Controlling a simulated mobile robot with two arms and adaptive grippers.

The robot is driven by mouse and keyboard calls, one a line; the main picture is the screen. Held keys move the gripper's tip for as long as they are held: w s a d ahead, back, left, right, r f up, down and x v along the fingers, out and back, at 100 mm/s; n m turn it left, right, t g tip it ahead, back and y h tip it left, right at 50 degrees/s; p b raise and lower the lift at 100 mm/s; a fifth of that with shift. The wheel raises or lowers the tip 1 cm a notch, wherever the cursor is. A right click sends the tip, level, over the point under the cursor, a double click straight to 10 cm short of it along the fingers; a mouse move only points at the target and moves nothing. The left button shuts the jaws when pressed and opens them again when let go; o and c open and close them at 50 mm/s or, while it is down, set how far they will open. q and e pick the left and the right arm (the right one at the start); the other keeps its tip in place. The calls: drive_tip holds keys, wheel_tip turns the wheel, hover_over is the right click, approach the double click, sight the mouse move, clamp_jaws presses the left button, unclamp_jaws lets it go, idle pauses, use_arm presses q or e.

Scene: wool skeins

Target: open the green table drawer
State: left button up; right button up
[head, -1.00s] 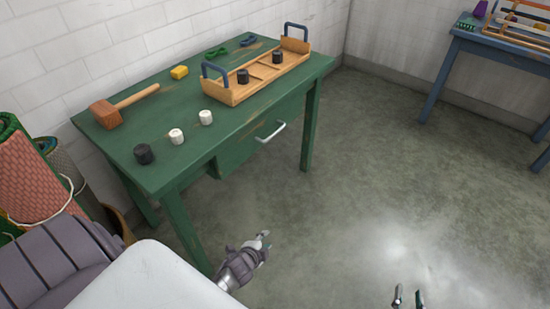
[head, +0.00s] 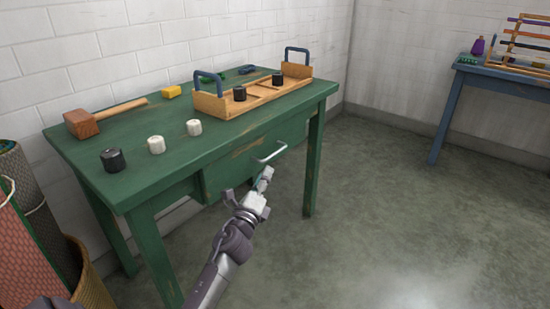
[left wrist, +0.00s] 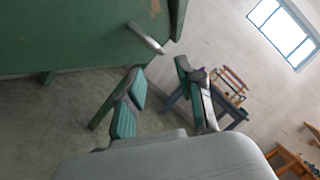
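The green table (head: 140,182) stands against the white brick wall. Its drawer (head: 235,165) looks shut and has a silver bar handle (head: 270,152). My left gripper (head: 265,180) is just in front of and below the handle in the head view. In the left wrist view the handle (left wrist: 146,38) is ahead of the fingers, above the gap between them. The left gripper's fingers (left wrist: 158,98) are spread apart with nothing between them. The fingers look apart from the handle. My right gripper does not show in the views now.
On the tabletop are a mallet (head: 82,123), a wooden tray (head: 215,110) with blue handles, white and black cylinders and a yellow block (head: 172,91). A blue table (head: 510,75) stands at the right. The floor in front of the drawer (head: 380,220) is clear.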

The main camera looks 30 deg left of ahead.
sight(275, 154)
use_arm(q)
drive_tip(key=b+x, duration=0.2)
drive_tip(key=x, duration=0.8)
drive_tip(key=shift+w+a, duration=0.1)
drive_tip(key=shift+w, duration=0.1)
clamp_jaws()
drive_tip(key=shift+f, duration=0.1)
